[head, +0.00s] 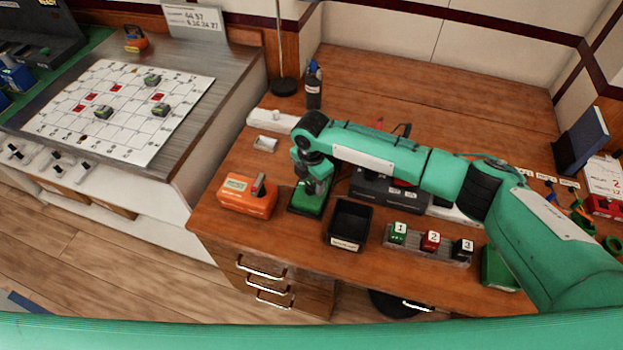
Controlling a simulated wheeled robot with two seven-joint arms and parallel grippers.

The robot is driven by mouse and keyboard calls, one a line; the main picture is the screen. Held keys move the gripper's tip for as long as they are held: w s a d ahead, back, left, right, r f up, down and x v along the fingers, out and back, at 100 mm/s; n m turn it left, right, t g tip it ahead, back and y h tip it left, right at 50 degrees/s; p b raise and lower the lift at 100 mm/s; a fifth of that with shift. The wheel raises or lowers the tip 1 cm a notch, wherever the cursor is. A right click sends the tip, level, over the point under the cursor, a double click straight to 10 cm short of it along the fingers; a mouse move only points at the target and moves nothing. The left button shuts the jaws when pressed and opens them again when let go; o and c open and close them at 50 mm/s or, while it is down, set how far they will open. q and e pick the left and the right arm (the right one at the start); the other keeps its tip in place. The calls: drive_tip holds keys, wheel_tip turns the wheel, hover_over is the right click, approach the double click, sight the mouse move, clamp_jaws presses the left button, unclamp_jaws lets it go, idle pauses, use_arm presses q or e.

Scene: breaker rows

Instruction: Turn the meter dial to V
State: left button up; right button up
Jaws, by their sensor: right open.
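My right gripper (316,187) points down over a small green box (303,206) on the wooden desk, near its front edge. Its jaws are open, with the fingertips at the top of the green box. The gripper hides much of that box's upper face, so I cannot make out a dial or any letters on it. I cannot tell whether the fingertips touch it. An orange box (243,200) with a grey upright piece on top sits just left of the green box. My left gripper is not in view.
A black open tray (348,224) stands right of the green box. A rack with blocks numbered 1 (398,232), 2 (431,240) and 3 (462,248) lies further right. A dark bottle (313,88) and white power strip (272,121) are behind. My right arm crosses the desk.

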drive_tip(key=c, duration=1)
drive_tip(key=shift+o, duration=0.2)
drive_tip(key=shift+r+m+p, duration=0.15)
drive_tip(key=shift+m+p, duration=0.55)
drive_tip(key=shift+p, duration=0.1)
drive_tip(key=m+p, duration=0.3)
drive_tip(key=shift+s, duration=0.15)
drive_tip(key=m+p, duration=0.3)
drive_tip(key=m, duration=0.1)
drive_tip(key=shift+m, duration=0.3)
drive_tip(key=shift+m+p, duration=0.95)
drive_tip(key=shift+m, duration=0.45)
